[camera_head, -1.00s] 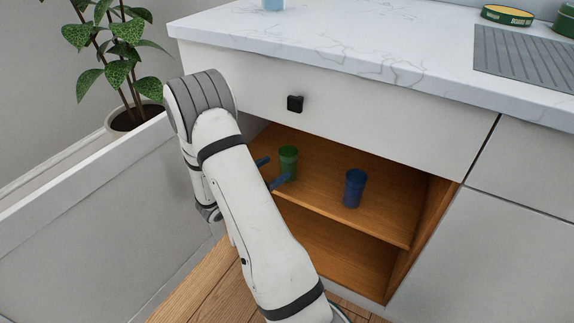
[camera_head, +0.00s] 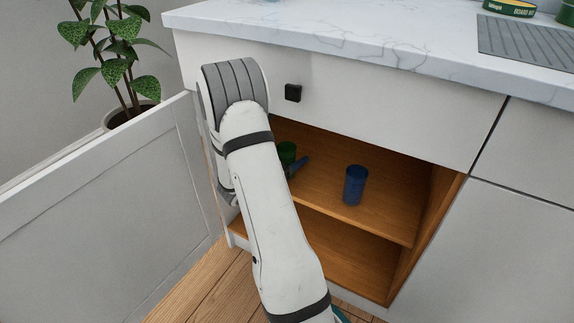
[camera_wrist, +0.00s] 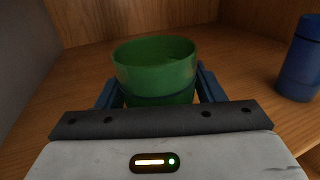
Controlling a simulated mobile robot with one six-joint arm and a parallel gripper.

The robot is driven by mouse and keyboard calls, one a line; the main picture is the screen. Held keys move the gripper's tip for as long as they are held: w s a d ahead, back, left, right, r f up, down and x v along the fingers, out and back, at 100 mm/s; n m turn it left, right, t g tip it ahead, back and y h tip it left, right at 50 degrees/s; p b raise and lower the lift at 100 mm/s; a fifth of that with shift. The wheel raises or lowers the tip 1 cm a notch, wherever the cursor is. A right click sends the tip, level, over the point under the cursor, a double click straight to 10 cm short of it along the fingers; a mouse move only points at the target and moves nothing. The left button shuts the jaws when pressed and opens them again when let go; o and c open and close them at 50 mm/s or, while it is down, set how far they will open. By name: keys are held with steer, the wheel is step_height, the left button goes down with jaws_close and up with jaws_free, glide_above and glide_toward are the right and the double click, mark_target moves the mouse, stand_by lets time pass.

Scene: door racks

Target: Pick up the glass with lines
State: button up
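A green glass (camera_wrist: 155,64) stands upright on the cabinet's wooden shelf, close in front of my wrist. A dark bluish band crosses its lower part; fine lines cannot be made out. In the head view the green glass (camera_head: 286,153) is partly hidden by my arm. My gripper (camera_wrist: 157,80) is open, with a blue finger on each side of the glass. I cannot tell if either finger touches it. A blue glass (camera_head: 355,185) stands to the right on the same shelf, and shows at the right edge of the wrist view (camera_wrist: 301,60).
The open cabinet's shelf (camera_head: 385,220) has free room around the blue glass. A drawer front with a black knob (camera_head: 293,93) and a marble counter (camera_head: 400,45) are above. The open white door (camera_head: 100,200) is at the left, near a potted plant (camera_head: 120,75).

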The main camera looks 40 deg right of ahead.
steer(key=c, duration=0.8)
steer(key=shift+c, duration=0.2)
